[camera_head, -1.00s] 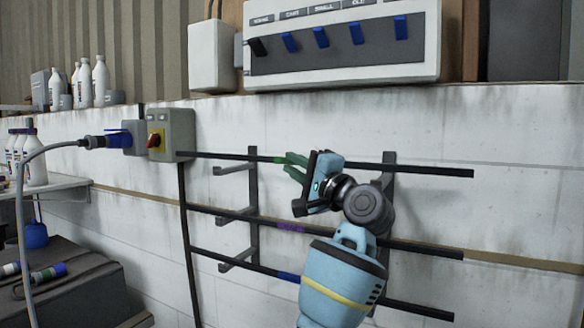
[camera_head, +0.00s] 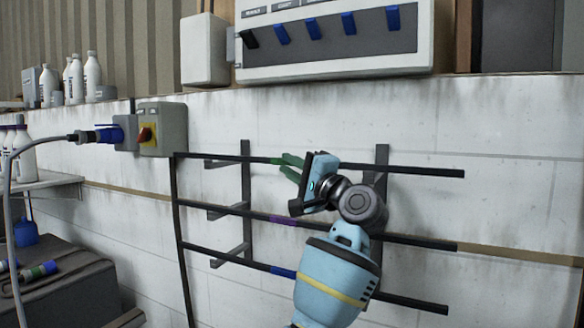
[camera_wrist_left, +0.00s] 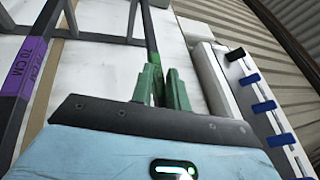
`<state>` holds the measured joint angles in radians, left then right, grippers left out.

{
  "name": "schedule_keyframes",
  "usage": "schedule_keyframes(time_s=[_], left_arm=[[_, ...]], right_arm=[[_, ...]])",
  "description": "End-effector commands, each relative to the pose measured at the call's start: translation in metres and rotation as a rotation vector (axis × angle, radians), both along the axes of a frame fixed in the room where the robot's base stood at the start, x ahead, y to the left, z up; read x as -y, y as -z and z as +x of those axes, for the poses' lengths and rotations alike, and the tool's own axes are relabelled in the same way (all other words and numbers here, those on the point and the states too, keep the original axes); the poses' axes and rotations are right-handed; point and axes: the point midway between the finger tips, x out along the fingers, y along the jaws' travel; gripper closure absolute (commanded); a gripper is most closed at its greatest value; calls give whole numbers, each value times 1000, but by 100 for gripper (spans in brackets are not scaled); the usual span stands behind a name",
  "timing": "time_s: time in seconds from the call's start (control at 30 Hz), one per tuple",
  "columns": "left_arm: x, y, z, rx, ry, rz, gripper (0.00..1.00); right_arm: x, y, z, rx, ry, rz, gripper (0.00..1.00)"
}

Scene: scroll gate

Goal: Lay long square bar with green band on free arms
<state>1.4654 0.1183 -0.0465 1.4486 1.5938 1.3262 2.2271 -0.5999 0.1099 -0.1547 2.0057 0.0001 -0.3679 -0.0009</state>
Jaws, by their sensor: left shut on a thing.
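The long dark square bar (camera_head: 410,170) spans the top level of the wall rack, nearly level. Its green band (camera_head: 277,161) is just left of my left gripper (camera_head: 291,166). The gripper's green fingers are shut on the bar. In the left wrist view, the bar (camera_wrist_left: 152,35) runs away from between the fingers (camera_wrist_left: 164,88). The top left rack arm (camera_head: 222,163) shows just under the bar; I cannot tell whether they touch. The right-hand arms are hidden behind my arm. My right gripper is not in view.
A bar with a purple band (camera_head: 284,221) and a bar with a blue band (camera_head: 283,272) lie on the levels below. A switch box (camera_head: 163,129) is by the bars' left ends. A panel with blue levers (camera_head: 330,40) is above. A bench (camera_head: 60,285) stands at lower left.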

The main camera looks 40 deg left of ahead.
Motion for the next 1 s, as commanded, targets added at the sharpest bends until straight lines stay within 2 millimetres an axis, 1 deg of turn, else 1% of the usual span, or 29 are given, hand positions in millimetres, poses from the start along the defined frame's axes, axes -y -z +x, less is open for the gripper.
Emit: schedule_keyframes(time_s=[0.03,0.07,0.77,0.8,0.97,1.0], left_arm=[[1,-4,-1,7,1,6,100],[1,-4,-1,7,0,6,100],[1,0,-1,6,0,6,100],[1,0,-1,7,0,5,80],[0,0,-1,7,0,4,59],[0,0,-1,7,0,4,58]], right_arm=[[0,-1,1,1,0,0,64],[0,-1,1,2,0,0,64],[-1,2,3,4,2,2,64],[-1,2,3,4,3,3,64],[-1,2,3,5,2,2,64],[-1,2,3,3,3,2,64]])
